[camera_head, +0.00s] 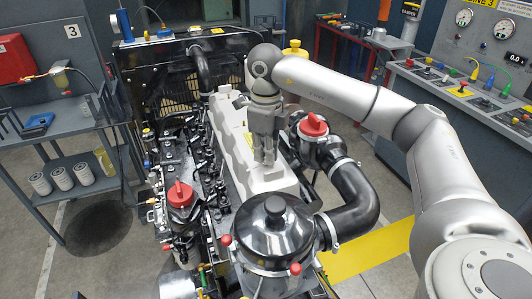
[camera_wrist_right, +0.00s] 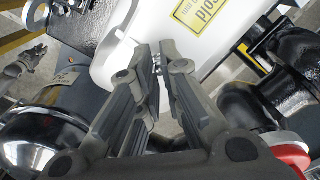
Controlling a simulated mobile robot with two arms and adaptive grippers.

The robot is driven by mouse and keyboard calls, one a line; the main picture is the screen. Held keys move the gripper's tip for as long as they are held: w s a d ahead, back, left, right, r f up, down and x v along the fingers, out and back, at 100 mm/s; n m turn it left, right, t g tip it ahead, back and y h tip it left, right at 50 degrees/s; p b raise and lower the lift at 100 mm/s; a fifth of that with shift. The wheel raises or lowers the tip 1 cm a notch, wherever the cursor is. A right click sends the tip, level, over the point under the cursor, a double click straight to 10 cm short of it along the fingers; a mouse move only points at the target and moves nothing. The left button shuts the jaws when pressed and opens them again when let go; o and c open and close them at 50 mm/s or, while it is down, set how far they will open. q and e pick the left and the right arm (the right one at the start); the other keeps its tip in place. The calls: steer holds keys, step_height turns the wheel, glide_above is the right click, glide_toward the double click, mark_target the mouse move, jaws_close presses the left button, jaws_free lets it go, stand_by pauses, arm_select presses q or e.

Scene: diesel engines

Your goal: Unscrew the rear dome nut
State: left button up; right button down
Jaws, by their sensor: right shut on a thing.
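The right gripper (camera_head: 264,160) points down onto the pale valve cover (camera_head: 283,180) that runs along the top of the engine. Its fingers are close together near the cover's near end. The right wrist view also shows the gripper (camera_wrist_right: 156,62) with its fingertips shut on a small shiny metal piece, the dome nut (camera_wrist_right: 156,66), of which only a sliver shows between them. The white cover (camera_wrist_right: 130,50) with a yellow label lies beyond the fingertips. In the head view the nut is hidden by the fingers.
A black domed canister (camera_head: 275,228) stands at the cover's near end. A red-capped housing (camera_head: 313,125) and a thick black pipe (camera_head: 357,195) lie to the right. Another red cap (camera_head: 180,193) is on the left. A grey shelf cart (camera_head: 60,130) stands left of the engine.

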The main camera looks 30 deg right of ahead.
steer(key=shift+r, duration=0.15)
steer(key=shift+r+p, duration=2.15)
steer(key=shift+r, duration=0.85)
steer(key=shift+f, duration=0.1)
